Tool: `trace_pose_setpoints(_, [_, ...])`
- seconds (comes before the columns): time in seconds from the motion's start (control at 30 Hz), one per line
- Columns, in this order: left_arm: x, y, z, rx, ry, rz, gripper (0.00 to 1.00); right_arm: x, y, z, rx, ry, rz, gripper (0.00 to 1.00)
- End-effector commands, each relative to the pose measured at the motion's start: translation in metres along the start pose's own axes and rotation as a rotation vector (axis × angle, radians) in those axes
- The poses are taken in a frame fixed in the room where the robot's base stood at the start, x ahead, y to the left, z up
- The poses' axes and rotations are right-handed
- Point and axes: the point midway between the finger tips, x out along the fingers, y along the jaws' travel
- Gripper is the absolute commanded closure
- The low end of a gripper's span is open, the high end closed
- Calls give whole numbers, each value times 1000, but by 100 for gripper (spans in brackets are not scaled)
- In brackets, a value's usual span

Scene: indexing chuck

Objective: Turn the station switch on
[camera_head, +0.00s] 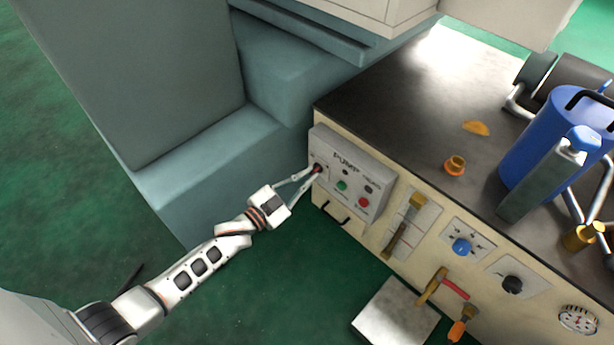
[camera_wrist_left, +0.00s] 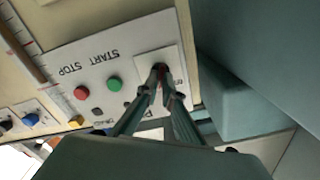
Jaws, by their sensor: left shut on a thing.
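The grey pump panel (camera_head: 352,160) is mounted on the front of the cream bench, at its left end. It carries a green button (camera_head: 342,186), a red button (camera_head: 363,202) and, at its left side, a small dark switch with some red on it (camera_head: 318,168), which I take as the station switch. My left gripper (camera_head: 316,171) is shut on this switch. In the left wrist view the fingertips (camera_wrist_left: 161,71) close around it on a pale square plate (camera_wrist_left: 165,56). The fingers hide most of the switch, so I cannot tell its setting. My right gripper is not in view.
The dark bench top (camera_head: 400,100) holds a blue cylinder (camera_head: 540,150) and a small orange part (camera_head: 455,165). Along the bench front are a blue knob (camera_head: 461,246), a black knob (camera_head: 512,284) and brass levers. Teal machine casing (camera_head: 190,160) stands close behind my left arm.

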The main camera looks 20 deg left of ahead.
Motion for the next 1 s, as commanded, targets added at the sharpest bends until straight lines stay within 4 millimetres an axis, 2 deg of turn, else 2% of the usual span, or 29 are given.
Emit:
trace_pose_setpoints(0.67, [-1, 1, 2, 60, -4, 2, 100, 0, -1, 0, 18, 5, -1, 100])
trace_pose_setpoints(0.7, [-1, 1, 2, 59, -4, 2, 84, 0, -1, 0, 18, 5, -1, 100])
trace_pose_setpoints(0.73, [-1, 1, 2, 59, -4, 2, 77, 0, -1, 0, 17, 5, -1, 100])
trace_pose_setpoints(1.0, [-1, 0, 1, 58, -2, 1, 77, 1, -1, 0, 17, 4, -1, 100])
